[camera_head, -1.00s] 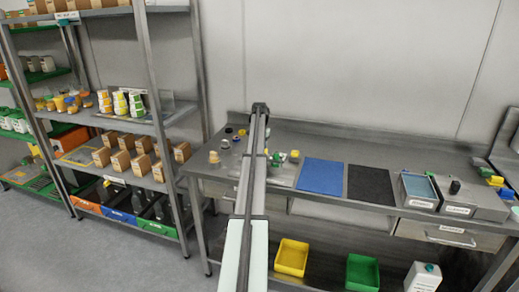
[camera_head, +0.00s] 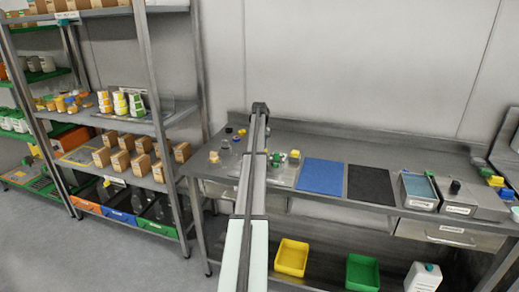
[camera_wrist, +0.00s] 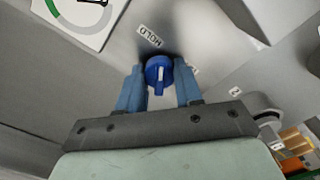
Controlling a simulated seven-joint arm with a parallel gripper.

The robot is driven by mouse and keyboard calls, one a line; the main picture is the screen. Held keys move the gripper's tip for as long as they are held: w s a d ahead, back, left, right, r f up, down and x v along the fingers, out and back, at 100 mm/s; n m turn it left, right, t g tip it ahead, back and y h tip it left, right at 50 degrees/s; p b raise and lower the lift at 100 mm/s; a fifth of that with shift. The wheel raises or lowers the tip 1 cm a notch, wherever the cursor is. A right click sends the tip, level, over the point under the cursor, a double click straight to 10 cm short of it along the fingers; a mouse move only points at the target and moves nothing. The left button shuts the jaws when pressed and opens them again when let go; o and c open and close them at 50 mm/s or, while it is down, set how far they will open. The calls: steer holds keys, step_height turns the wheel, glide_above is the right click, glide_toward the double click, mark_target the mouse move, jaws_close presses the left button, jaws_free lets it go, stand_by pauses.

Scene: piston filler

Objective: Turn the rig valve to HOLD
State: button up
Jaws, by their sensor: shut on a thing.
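The rig valve is a round blue knob (camera_wrist: 158,71) with a white mark, in the middle of the wrist view on a grey metal face. My gripper (camera_wrist: 160,78) has its two blue fingers on either side of the knob and is shut on it. A HOLD label (camera_wrist: 149,36) sits up and to the left of the knob. The white mark runs roughly up and down in the picture, on the knob's lower part, not towards the HOLD label. Another label (camera_wrist: 193,70) is partly hidden behind the right finger. I cannot make out the valve or gripper in the head view.
A white dial with a green arc (camera_wrist: 75,15) is close by at the upper left of the wrist view. In the head view, the bench holds a blue mat (camera_head: 321,176) and a black mat (camera_head: 370,184). A stocked shelf rack (camera_head: 130,120) stands left.

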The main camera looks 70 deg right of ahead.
steer(key=shift+n, duration=1)
steer(key=o, duration=1)
steer(key=shift+o, duration=0.2)
steer(key=shift+r, duration=0.1)
step_height(320, 180, up, 14)
steer(key=shift+w+f, duration=0.1)
steer(key=shift+f, duration=0.1)
